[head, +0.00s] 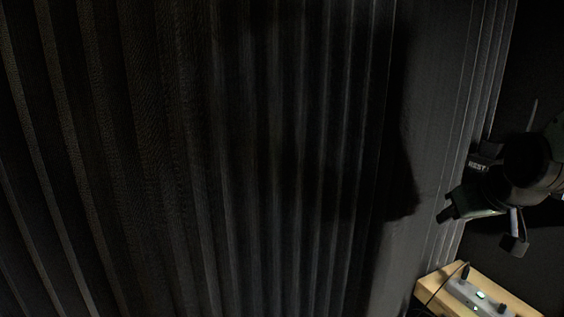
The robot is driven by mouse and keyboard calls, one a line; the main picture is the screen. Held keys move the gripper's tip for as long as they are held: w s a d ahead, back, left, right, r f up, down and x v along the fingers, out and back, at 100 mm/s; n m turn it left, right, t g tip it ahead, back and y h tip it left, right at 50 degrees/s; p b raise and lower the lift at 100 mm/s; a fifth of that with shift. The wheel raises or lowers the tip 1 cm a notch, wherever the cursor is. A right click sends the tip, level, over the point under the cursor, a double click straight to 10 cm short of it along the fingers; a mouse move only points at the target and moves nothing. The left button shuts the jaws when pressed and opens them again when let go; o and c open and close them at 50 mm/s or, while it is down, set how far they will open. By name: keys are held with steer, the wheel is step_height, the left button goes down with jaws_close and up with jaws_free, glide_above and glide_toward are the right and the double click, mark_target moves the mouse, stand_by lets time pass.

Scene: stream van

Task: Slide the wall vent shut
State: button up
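My gripper (482,229) is at the right side of the head view, dark against a dark background. Its two fingers stand apart with nothing visible between them. It hangs in front of the dark area right of the pleated curtain or panel, above a wooden ledge. I cannot make out the wall vent in this view; it may be hidden behind the arm, lost in the dark or out of frame.
A dark pleated curtain or panel (210,160) fills most of the view. A wooden ledge (432,288) at bottom right bears a grey power strip (470,294) with a green light and a black cable. A partly hidden label reading "REST" (478,166) shows beside the gripper.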

steer(key=s+a+f+g, duration=0.2)
steer(key=s+f+g, duration=0.4)
steer(key=s+f, duration=0.45)
steer(key=s+a+r+n+g, duration=0.1)
steer(key=s+a+r+n, duration=0.1)
steer(key=s+a, duration=0.5)
steer(key=s+a+r+n+g, duration=0.1)
steer(key=s+a+n, duration=0.4)
steer(key=a, duration=0.6)
steer(key=shift+s+a+r+y, duration=0.15)
steer(key=shift+s+r+y, duration=0.35)
steer(key=shift+s, duration=0.75)
